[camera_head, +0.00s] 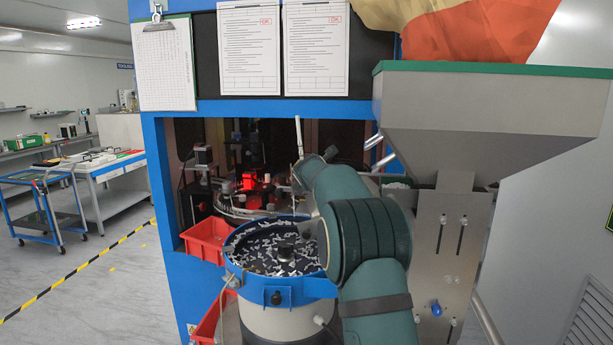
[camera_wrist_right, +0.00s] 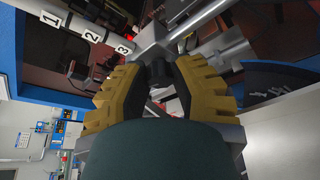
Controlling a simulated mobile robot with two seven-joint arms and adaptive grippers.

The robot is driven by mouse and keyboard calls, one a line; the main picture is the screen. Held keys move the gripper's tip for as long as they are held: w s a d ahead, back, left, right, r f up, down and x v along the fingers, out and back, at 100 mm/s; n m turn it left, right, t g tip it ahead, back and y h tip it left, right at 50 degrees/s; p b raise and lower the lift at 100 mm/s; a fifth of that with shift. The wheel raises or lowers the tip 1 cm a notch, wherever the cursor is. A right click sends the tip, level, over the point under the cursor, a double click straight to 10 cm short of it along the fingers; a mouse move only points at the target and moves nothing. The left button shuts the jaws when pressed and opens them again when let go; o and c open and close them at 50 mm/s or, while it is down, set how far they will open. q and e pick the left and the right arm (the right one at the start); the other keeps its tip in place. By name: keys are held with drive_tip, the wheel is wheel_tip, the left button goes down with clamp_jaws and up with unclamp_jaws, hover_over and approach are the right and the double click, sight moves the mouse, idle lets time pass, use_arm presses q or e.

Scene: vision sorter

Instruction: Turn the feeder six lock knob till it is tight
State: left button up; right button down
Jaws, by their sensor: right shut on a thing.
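In the right wrist view, the two yellow ridged fingers of my right gripper (camera_wrist_right: 158,80) are closed around a small black knob (camera_wrist_right: 157,72). The knob sits at a grey metal block (camera_wrist_right: 152,38) with metal rods running from it. No feeder number shows on the knob or block, and the fingers hide the knob's sides. In the head view my green right arm reaches into the blue machine's opening, and its links hide the knob and most of the gripper. My left gripper is not in view.
A grey hopper (camera_head: 480,115) stands close on the right. A white tube marked 1, 2, 3 (camera_wrist_right: 85,31) lies near my fingers.

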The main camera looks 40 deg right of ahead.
drive_tip(key=m+t+b, duration=0.1)
drive_tip(key=m, duration=0.1)
drive_tip(key=shift+m+t+b, duration=0.3)
drive_tip(key=c, duration=0.7)
unclamp_jaws()
drive_tip(key=shift+c, duration=0.2)
